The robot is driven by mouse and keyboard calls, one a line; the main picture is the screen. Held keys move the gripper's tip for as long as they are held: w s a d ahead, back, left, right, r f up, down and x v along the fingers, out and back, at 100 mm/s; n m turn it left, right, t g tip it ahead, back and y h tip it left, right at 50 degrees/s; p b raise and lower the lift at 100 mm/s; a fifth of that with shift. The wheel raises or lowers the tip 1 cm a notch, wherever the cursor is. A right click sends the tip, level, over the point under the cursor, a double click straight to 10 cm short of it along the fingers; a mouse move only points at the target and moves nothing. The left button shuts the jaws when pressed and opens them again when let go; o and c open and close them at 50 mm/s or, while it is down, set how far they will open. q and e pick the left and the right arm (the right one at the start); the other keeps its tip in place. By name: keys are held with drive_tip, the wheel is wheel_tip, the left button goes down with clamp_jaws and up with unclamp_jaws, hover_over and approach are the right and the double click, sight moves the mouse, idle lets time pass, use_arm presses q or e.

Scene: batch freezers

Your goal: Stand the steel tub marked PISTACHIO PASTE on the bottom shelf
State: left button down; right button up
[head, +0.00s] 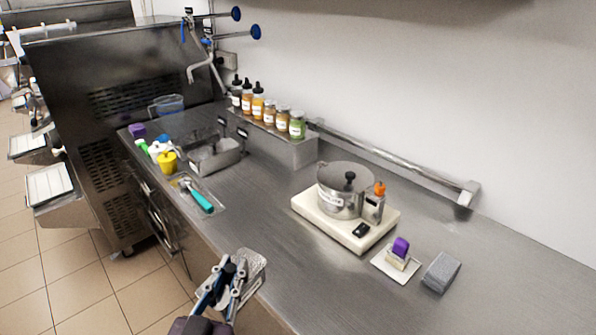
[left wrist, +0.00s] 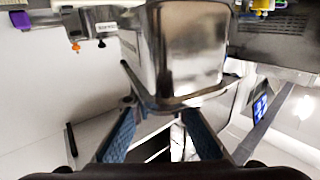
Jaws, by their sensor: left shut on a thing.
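My left gripper (head: 236,272) is in front of the counter's front edge in the head view, shut on a steel tub (head: 252,264). In the left wrist view the shiny tub (left wrist: 185,50) fills the upper middle, with its rim towards the blue-padded fingers of the left gripper (left wrist: 158,115). A pale patch shows on the tub's left side there, but I cannot read any marking. I cannot make out the bottom shelf in either view. My right gripper is not in view.
The steel counter (head: 270,220) holds a lidded pot (head: 338,200) on a cream base (head: 330,231), a steel pan (head: 217,158), several bottles (head: 258,105) and a grey block (head: 441,272). A dark steel machine (head: 110,60) stands at the left. Tiled floor (head: 110,285) lies open before the counter.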

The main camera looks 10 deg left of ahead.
use_arm(q)
drive_tip(key=w+r+m+h, duration=0.1)
drive_tip(key=w+r, duration=0.4)
drive_tip(key=w, duration=0.6)
drive_tip(key=w+a+r+m+h, duration=0.1)
drive_tip(key=w+r, duration=0.4)
drive_tip(key=w, duration=0.6)
drive_tip(key=shift+w+a+r+h, duration=0.25)
drive_tip(key=shift+a+h, duration=0.05)
drive_tip(key=shift+h, duration=0.6)
wheel_tip(320, 180, down, 20)
drive_tip(key=shift+r, duration=0.15)
drive_tip(key=shift+b, duration=0.35)
drive_tip(key=c, duration=1.9)
unclamp_jaws()
drive_tip(key=shift+f, duration=0.25)
